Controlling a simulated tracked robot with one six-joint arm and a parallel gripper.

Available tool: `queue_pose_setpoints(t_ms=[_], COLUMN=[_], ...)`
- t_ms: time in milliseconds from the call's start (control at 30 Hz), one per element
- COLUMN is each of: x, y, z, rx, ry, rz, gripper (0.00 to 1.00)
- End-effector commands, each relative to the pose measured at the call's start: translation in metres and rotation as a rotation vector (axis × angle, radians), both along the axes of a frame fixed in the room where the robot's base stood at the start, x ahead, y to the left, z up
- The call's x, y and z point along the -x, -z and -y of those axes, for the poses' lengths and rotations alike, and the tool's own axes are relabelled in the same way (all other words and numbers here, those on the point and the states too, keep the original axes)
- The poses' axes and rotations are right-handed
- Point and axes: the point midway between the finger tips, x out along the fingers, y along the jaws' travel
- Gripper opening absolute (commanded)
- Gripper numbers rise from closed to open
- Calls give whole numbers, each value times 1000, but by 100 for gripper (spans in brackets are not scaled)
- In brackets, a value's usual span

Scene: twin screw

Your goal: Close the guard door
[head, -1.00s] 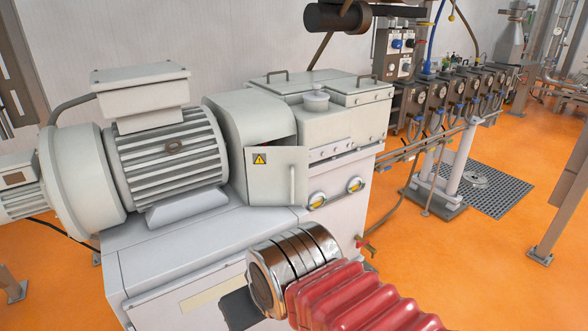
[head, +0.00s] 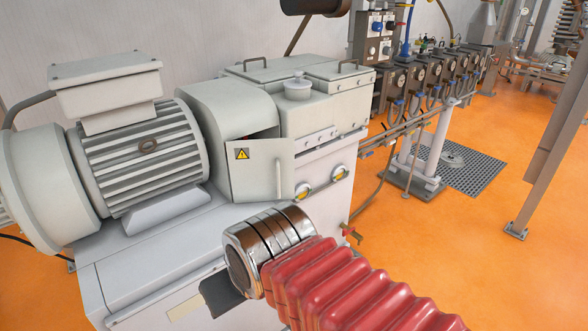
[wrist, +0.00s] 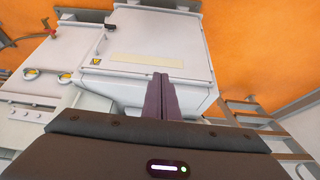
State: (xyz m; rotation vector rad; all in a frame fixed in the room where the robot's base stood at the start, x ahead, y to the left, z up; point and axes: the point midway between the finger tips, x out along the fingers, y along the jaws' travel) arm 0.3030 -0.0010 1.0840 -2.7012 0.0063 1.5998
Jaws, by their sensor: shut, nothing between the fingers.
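The guard door (head: 256,171) is a pale grey panel with a yellow warning triangle and a vertical handle (head: 278,179). It stands ajar on the front of the grey guard housing (head: 230,110), with a dark gap showing along its top. My gripper shows in the wrist view (wrist: 163,77) with its two dark fingers together and nothing between them. In the head view only a dark part of it shows below my arm's metal wrist, in front of and below the door, apart from it. I cannot make out the door in the wrist view.
A large ribbed motor (head: 145,155) stands left of the door. A gearbox with lids (head: 325,110) and two yellow-marked round fittings (head: 305,190) are to the right. The machine's cabinet (wrist: 150,40) fills the upper wrist view. Orange floor (head: 440,270) is open at right.

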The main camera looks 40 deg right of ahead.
Motion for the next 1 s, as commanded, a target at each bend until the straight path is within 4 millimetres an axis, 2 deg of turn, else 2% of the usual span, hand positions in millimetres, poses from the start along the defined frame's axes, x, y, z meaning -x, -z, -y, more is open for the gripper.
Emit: queue_pose_setpoints(t_ms=[167, 367, 500, 700, 1000], x=[-27, -80, -115, -157, -197], y=[5, 12, 17, 24, 34], z=[14, 41, 66, 105, 168], rx=[2, 13, 26, 55, 107], ry=[35, 100, 149, 219, 310], rz=[51, 174, 270, 407, 610], gripper=[0, 0, 0, 0, 0])
